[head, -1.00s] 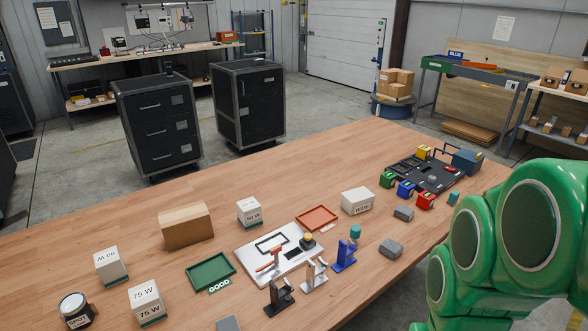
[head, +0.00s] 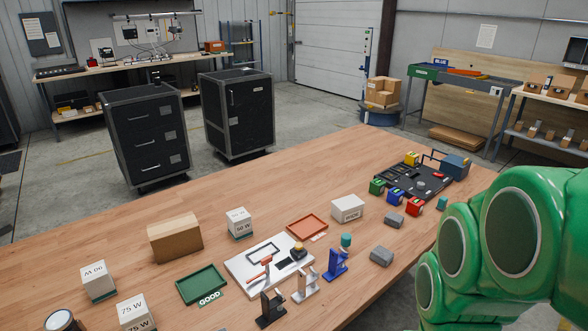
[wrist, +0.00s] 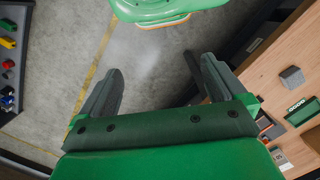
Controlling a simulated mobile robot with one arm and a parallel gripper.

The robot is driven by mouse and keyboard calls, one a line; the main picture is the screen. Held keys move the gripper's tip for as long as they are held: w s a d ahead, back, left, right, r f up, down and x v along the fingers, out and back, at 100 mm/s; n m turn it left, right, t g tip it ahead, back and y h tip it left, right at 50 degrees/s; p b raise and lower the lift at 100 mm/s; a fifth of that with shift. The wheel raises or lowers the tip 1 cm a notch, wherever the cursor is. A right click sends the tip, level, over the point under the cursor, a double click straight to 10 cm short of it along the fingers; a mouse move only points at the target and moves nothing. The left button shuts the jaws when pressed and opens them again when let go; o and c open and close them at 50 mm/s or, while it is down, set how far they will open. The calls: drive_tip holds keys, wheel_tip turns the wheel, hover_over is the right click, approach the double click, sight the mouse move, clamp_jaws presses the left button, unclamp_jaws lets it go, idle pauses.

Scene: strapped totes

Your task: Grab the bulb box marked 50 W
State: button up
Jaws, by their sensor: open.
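A small white box (head: 239,222) with a green lower edge stands upright on the wooden table, near its middle in the head view. Its small print appears to read 50 W. A similar white box (head: 98,281) at the left has upside-down print that looks like 90 W. Another white box (head: 136,314), marked 75 W, is at the lower left. My gripper (wrist: 162,66) shows in the wrist view, with its two grey fingers apart and nothing between them. It points over bare floor beside the table. It is not in the head view, where only my green arm shows at the right.
Near the 50 W box are a brown carton (head: 174,238), a green tray (head: 202,285), a red-orange tray (head: 307,226) and a pale board (head: 240,266) with tools. Stands line the board's front. Bare tabletop lies behind the 50 W box.

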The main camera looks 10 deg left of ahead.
drive_tip(key=shift+w, duration=0.1)
drive_tip(key=n+t+y, duration=0.6)
drive_tip(key=n+t, duration=0.2)
approach(239, 215)
drive_tip(key=x, duration=0.4)
drive_tip(key=shift+w+a+f+t, duration=0.3)
drive_tip(key=shift+w+a+f, duration=0.4)
drive_tip(key=shift+a+f, duration=0.2)
drive_tip(key=shift+x, duration=1.55)
drive_tip(key=shift+d+x, duration=0.2)
drive_tip(key=shift+x, duration=1.2)
drive_tip(key=shift+f, duration=0.15)
